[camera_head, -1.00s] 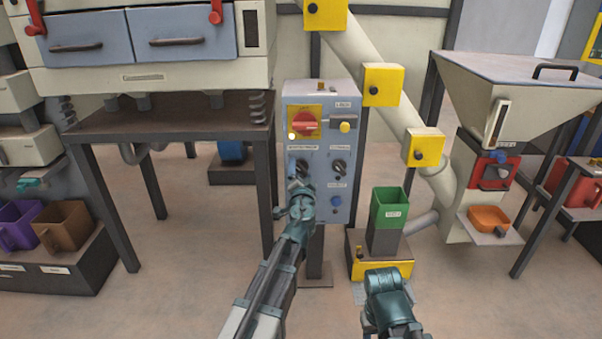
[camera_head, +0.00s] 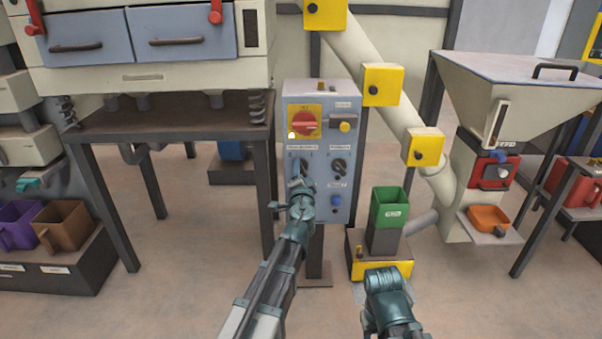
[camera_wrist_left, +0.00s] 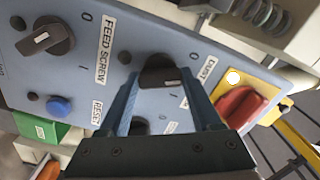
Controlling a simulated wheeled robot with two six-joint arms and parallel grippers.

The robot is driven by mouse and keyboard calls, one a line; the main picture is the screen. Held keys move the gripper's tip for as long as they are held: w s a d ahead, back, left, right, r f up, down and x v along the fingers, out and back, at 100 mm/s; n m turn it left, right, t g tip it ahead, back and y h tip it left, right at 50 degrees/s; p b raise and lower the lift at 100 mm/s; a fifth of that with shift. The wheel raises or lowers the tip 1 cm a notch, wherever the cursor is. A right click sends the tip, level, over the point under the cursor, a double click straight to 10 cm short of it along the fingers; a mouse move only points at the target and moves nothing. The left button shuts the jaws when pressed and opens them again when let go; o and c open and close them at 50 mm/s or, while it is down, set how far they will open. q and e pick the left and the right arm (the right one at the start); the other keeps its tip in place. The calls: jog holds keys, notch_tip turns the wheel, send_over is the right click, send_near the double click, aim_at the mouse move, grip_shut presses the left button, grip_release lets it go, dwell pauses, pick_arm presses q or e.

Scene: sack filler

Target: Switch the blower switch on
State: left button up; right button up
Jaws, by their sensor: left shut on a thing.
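A blue-grey control panel (camera_head: 320,110) stands ahead; it also fills much of the left wrist view (camera_wrist_left: 150,30). My left gripper (camera_head: 301,178) is at the panel's left column, below the red rotary switch (camera_head: 306,123). In the left wrist view its fingers (camera_wrist_left: 160,82) are shut on a dark rotary switch (camera_wrist_left: 160,72) between them. I cannot read that switch's label fully. The feed screw switch (camera_wrist_left: 45,35) sits apart from the fingers; my arm hides it in the head view. My right arm's teal end shows low in the head view; its jaws are not clear.
On the panel are a second dark knob (camera_head: 338,168), a yellow button (camera_head: 345,126) and a blue reset button (camera_head: 336,200). A green container (camera_head: 390,208) stands right of the panel. A dark table (camera_head: 165,120) is to the left, a hopper machine (camera_head: 510,95) to the right.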

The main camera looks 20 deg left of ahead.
pick_arm(q)
jog(key=m, duration=1.3)
jog(key=shift+s, duration=0.1)
dwell(0.6)
jog(key=o, duration=1.4)
